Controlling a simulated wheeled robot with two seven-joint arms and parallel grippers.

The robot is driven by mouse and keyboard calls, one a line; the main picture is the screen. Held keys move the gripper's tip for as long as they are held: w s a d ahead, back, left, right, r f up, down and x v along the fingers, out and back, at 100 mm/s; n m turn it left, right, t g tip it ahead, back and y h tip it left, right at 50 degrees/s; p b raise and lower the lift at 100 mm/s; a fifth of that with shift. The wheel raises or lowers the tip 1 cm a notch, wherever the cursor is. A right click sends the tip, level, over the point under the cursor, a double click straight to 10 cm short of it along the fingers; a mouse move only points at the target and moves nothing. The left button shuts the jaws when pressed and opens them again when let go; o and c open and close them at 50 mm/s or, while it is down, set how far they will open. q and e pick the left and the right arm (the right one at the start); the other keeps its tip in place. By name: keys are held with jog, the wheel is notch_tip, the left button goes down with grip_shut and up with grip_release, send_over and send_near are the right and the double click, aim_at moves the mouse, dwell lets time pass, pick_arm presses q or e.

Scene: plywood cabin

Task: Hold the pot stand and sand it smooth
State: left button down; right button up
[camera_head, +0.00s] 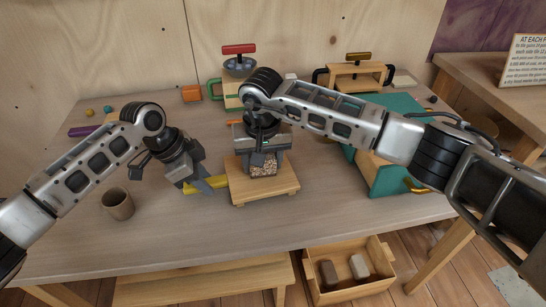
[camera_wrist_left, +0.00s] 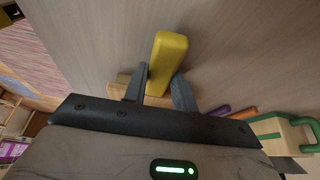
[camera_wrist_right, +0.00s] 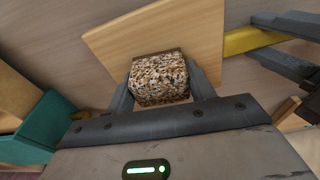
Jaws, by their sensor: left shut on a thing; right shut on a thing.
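The pot stand is a pale wooden square board (camera_head: 278,188) with a yellow handle (camera_head: 222,181) at its left side, lying on the table. My left gripper (camera_head: 208,184) is shut on the yellow handle, which also shows between its fingers in the left wrist view (camera_wrist_left: 167,62). My right gripper (camera_head: 263,163) is shut on a speckled, gritty block (camera_wrist_right: 160,80) that sits over the board's face (camera_wrist_right: 205,40). Whether the block touches the board is hard to tell. The block and my right gripper hide part of the board's top.
A brown cup (camera_head: 117,205) stands on the table at left. A teal box-like piece (camera_head: 385,178) stands at right. Red-handled (camera_head: 239,49) and brass-handled (camera_head: 358,57) items stand at the back. A wooden crate (camera_head: 350,292) with two blocks is below the front edge.

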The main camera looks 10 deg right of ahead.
jog(key=a, duration=0.3)
jog(key=shift+s+a, duration=0.15)
jog(key=shift+s, duration=0.05)
jog(key=shift+w+a, duration=0.15)
jog(key=shift+a, duration=0.05)
jog(key=shift+w+d, duration=0.25)
jog(key=shift+d, duration=0.45)
jog(key=shift+w+d, duration=0.25)
jog(key=shift+d, duration=0.45)
jog(key=shift+w+d, duration=0.15)
jog(key=shift+d, duration=1.25)
jog(key=shift+w+d, duration=0.1)
jog(key=shift+d, duration=1.25)
jog(key=shift+s+a, duration=0.25)
jog(key=shift+a, duration=1.85)
jog(key=shift+s+a, duration=0.2)
jog(key=shift+a, duration=1.85)
notch_tip(320, 180, up, 8)
jog(key=shift+d, duration=0.1)
pick_arm(q)
jog(key=c, duration=1.1)
grip_release()
jog(key=shift+o, duration=0.2)
